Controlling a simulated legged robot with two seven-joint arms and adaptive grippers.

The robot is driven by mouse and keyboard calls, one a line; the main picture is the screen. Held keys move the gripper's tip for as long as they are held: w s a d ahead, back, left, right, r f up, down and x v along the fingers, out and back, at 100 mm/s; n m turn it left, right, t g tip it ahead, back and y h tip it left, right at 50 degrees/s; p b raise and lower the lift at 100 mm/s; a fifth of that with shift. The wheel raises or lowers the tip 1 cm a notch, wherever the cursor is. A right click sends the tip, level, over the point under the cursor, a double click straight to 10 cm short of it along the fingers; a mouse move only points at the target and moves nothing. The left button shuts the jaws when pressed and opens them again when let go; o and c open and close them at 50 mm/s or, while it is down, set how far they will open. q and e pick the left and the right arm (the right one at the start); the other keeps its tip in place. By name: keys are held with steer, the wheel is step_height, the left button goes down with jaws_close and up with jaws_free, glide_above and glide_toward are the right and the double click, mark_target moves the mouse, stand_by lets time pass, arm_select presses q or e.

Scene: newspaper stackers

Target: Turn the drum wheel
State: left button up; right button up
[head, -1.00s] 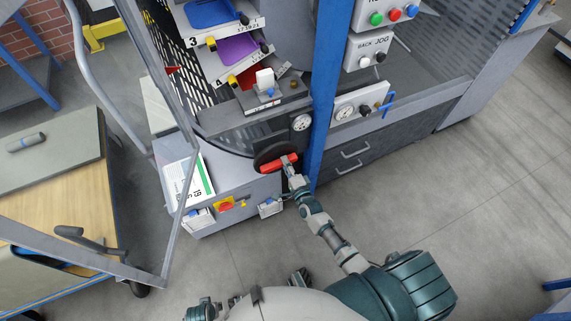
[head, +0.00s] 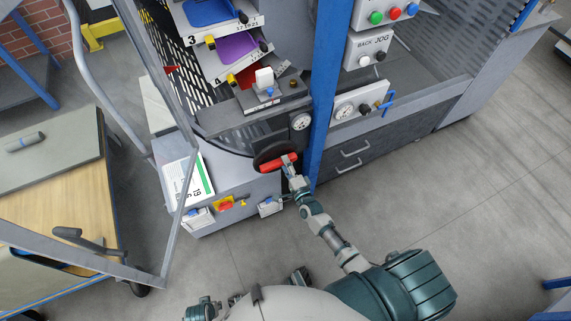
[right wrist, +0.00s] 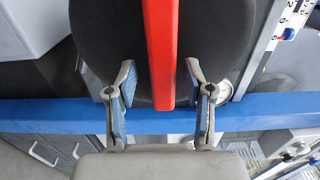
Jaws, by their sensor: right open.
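The drum wheel is a dark round disc (head: 268,152) with a red bar across its face, on the front of the machine in the head view. In the right wrist view the dark disc (right wrist: 215,40) fills the upper middle, and the red bar (right wrist: 161,50) runs down its centre. My right gripper (head: 290,166) is at the right end of the bar. In the right wrist view the gripper (right wrist: 161,85) is open, with one finger on each side of the bar and gaps between. My left gripper cannot be clearly made out near the bottom edge of the head view.
A blue post (head: 325,90) stands just right of the wheel. A grey cabinet with a red switch (head: 225,203) is below left. An open framed door (head: 178,215) and a wooden-topped cart (head: 50,205) stand at the left.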

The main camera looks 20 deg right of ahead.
steer(key=s, duration=1.1)
steer(key=shift+s+d, duration=0.25)
steer(key=shift+f, duration=0.15)
steer(key=s+a+f+n+g+y+p, duration=0.1)
steer(key=s+a+f+n+g, duration=0.1)
steer(key=s+f+n+g, duration=0.55)
steer(key=s+a+f+n+g+y+p, duration=0.1)
steer(key=s+a+f+n+g, duration=0.25)
steer(key=f, duration=0.65)
arm_select(q)
steer(key=s+f, duration=0.3)
steer(key=f, duration=0.3)
steer(key=shift+s+a+f+p, duration=0.25)
steer(key=shift+s+f+p, duration=0.1)
steer(key=shift+f+p, duration=0.1)
arm_select(e)
steer(key=s+d+f+n+g+h, duration=0.1)
steer(key=s+f+n, duration=0.3)
steer(key=s, duration=0.4)
steer(key=s+d+f+n+g+h, duration=0.1)
steer(key=s+d+f+n+g, duration=0.1)
steer(key=s+f+n+g, duration=0.2)
steer(key=s, duration=0.3)
steer(key=shift+s+d+f+n, duration=0.15)
steer(key=shift+s+d+n, duration=0.05)
steer(key=shift+s+n, duration=0.2)
